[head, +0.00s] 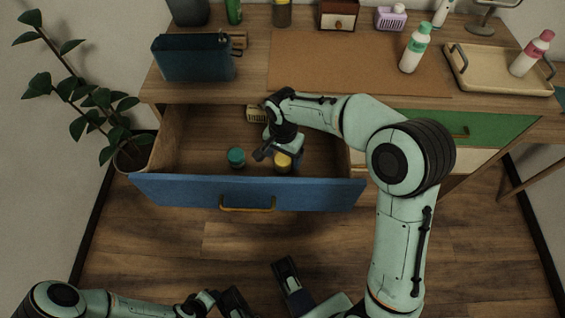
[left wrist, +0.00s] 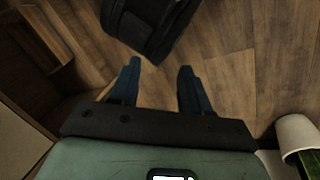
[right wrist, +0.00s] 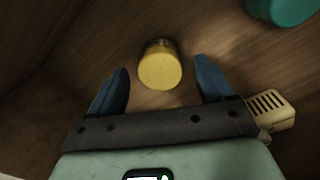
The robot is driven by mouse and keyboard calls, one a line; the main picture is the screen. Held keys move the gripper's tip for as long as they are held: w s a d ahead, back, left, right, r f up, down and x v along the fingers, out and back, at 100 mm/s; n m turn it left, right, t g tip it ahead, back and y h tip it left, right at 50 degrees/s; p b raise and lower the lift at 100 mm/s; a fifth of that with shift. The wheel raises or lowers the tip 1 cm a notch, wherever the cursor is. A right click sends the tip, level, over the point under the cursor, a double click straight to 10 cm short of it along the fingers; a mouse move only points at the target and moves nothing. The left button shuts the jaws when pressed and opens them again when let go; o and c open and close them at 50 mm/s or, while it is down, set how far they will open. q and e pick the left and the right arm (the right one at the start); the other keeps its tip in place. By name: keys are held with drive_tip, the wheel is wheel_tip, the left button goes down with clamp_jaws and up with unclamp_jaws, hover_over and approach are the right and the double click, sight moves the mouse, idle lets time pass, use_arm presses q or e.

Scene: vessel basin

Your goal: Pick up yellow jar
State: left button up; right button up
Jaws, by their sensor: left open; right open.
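The yellow jar (head: 283,162) stands in the open blue-fronted drawer (head: 170,192), close to the front panel, partly covered by my right gripper in the head view. In the right wrist view the yellow jar (right wrist: 160,66) shows its round top just beyond and between the two fingers. My right gripper (right wrist: 162,85) is open and empty, reaching down into the drawer from above; it also shows in the head view (head: 272,155). My left gripper (left wrist: 157,75) is open and empty, low over the floor in front of the desk.
A teal jar (head: 236,157) stands left of the yellow jar in the drawer. A cream slotted object (head: 257,114) lies at the drawer's back. The desk top holds a dark blue box (head: 193,58), bottles and a tray (head: 475,80). A plant (head: 100,100) stands left of the drawer.

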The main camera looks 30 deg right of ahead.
wheel_tip(320, 180, down, 2)
drive_tip(key=shift+f, duration=0.2)
drive_tip(key=shift+r, duration=0.1)
drive_tip(key=c, duration=1.2)
drive_tip(key=shift+o, duration=0.2)
